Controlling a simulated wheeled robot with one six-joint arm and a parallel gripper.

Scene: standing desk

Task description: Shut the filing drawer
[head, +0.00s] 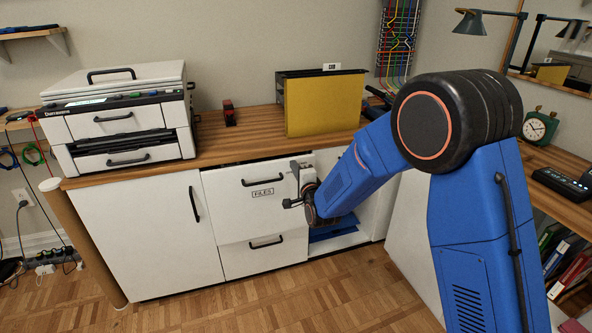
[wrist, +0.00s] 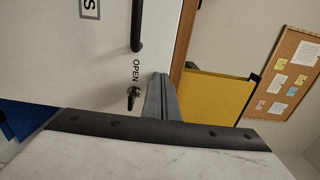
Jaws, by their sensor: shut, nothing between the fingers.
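The filing drawer (head: 228,205) is the white front labelled FILES, with a black handle (head: 262,181), in the cabinet under the desk top. It stands a little proud of the lower drawer, with a dark gap along its top edge. In the wrist view its front (wrist: 50,60) shows the handle (wrist: 136,25), the word OPEN and a small black latch (wrist: 132,97). My gripper (wrist: 159,80) is shut and empty, beside the latch; in the head view it is at the drawer's right side (head: 287,204). Whether it touches the front, I cannot tell.
On the desk top stand a printer (head: 120,115), a red stapler-like item (head: 229,112) and a yellow folder in a holder (head: 322,105). An open bay with something blue (head: 335,232) lies to the right.

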